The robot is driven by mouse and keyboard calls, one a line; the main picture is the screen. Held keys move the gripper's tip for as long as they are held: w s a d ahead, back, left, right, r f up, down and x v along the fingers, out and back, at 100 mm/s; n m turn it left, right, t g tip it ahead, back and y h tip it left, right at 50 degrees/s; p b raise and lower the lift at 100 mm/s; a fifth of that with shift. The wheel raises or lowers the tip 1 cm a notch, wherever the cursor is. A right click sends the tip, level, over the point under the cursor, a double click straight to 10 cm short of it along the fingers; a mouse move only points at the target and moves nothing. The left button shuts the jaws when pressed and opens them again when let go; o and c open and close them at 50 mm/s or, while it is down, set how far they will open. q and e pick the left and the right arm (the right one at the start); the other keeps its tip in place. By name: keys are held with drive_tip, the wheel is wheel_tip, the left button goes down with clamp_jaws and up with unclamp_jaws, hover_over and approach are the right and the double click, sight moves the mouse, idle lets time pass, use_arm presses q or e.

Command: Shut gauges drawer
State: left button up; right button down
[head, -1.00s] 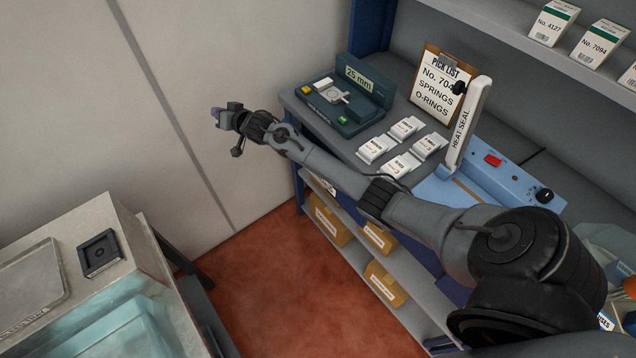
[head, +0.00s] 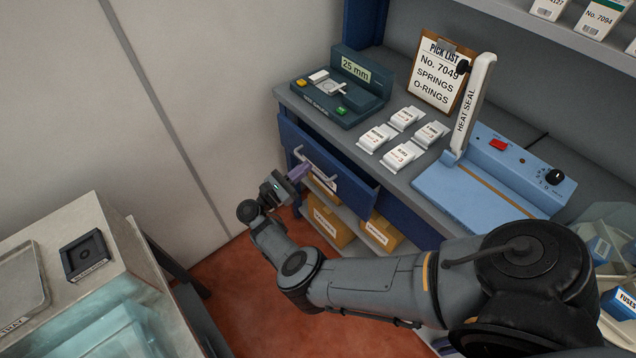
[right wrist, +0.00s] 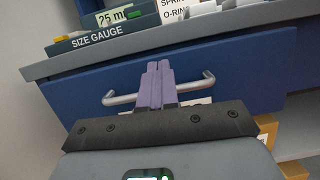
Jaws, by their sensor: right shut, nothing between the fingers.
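The blue gauges drawer (head: 294,137) is under the left end of the counter. It stands partly open, its front jutting out past the counter edge. Its metal bar handle (right wrist: 122,99) crosses the front in the right wrist view, with a pale label partly hidden behind the fingers. My right gripper (head: 298,172) is shut and empty, its purple fingertips pointing at the drawer front by the handle. In the right wrist view the fingers (right wrist: 156,80) overlap the middle of the handle; I cannot tell whether they touch it. My left gripper is not in view.
A size gauge (head: 340,92), several white packets (head: 404,156) and a blue heat sealer (head: 490,185) stand on the counter. Cardboard boxes (head: 330,222) sit on the shelf below. A bench (head: 60,215) stands at left, with open floor between.

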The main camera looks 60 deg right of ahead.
drive_tip(key=y, duration=0.2)
approach(326, 172)
drive_tip(key=a+r, duration=0.1)
drive_tip(key=a, duration=0.3)
drive_tip(key=w+a+t+b, duration=0.1)
drive_tip(key=w+a+b, duration=0.1)
drive_tip(key=a, duration=0.1)
drive_tip(key=shift+n+y, duration=0.4)
drive_tip(key=b+x, duration=0.1)
drive_tip(key=x, duration=0.5)
drive_tip(key=b+x, duration=0.2)
drive_tip(key=x, duration=0.5)
drive_tip(key=shift+w+d+f, duration=0.1)
drive_tip(key=shift+w+f, duration=0.05)
drive_tip(key=shift+f, duration=0.1)
drive_tip(key=shift+d+r, duration=0.1)
drive_tip(key=shift+d, duration=0.35)
